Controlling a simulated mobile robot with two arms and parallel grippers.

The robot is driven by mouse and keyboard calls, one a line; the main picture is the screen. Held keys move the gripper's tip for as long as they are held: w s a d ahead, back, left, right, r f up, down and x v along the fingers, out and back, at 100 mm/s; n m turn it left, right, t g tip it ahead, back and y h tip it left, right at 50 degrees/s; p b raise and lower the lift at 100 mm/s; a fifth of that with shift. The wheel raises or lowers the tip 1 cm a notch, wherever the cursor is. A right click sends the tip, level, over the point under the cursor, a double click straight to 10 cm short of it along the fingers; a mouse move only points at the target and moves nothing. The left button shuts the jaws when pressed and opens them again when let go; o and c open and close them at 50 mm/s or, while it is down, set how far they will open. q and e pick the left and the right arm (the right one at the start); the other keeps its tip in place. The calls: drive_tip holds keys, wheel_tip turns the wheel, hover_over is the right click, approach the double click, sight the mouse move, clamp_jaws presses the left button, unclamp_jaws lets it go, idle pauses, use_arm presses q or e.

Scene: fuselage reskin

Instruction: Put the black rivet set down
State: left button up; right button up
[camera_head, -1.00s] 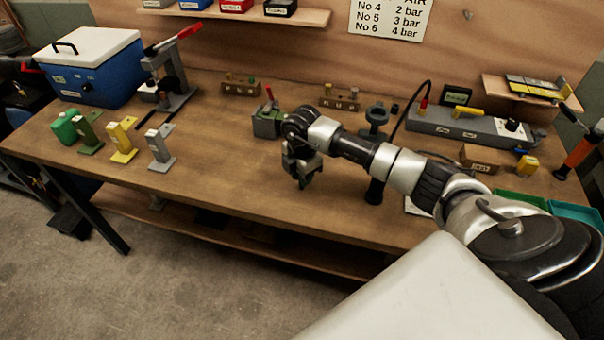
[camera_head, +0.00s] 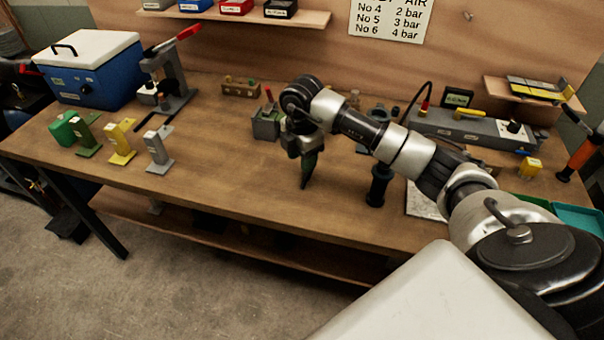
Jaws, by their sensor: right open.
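A black, spool-like upright piece (camera_head: 377,187) stands on the workbench (camera_head: 230,185), right of my right gripper; I take it for the black rivet set, though its shape is small and dark. My right gripper (camera_head: 305,182) points down above the bench, left of that piece and apart from it. Its fingers look dark and greenish, seen nearly edge-on, and it is open. I see nothing clearly held between them. My left gripper is not in view.
A small grey block with a red lever (camera_head: 266,123) stands behind my gripper. Green, yellow (camera_head: 120,142) and grey (camera_head: 158,150) brackets stand at the left, near a blue cooler (camera_head: 88,75). A long grey unit (camera_head: 470,128) lies at the back right. The front-middle bench is clear.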

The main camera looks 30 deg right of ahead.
drive_tip(key=shift+r+b, duration=0.4)
drive_tip(key=shift+r, duration=2.15)
